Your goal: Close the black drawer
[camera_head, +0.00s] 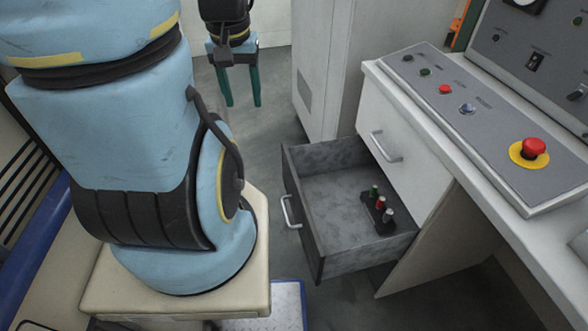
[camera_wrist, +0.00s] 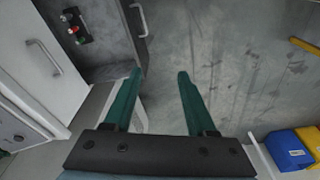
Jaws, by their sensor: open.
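The black drawer (camera_head: 316,244) is pulled out from the white console desk in the head view. Its front panel faces left and carries a silver handle (camera_head: 290,211). Inside it lies a small dark block (camera_head: 378,213) with several coloured knobs. My gripper (camera_head: 241,88) is above and beyond the drawer, to its upper left, with two green fingers apart and nothing between them. In the wrist view the fingers (camera_wrist: 158,75) point toward the floor, and the drawer's handle (camera_wrist: 139,19) is at the upper left, apart from them.
A closed white drawer (camera_head: 395,158) sits above the black one. The control panel (camera_head: 470,120) has a red emergency button (camera_head: 533,147). A pale cabinet (camera_head: 325,70) stands behind. Blue and yellow bins (camera_wrist: 290,150) are at the lower right in the wrist view. Floor left of the drawer is clear.

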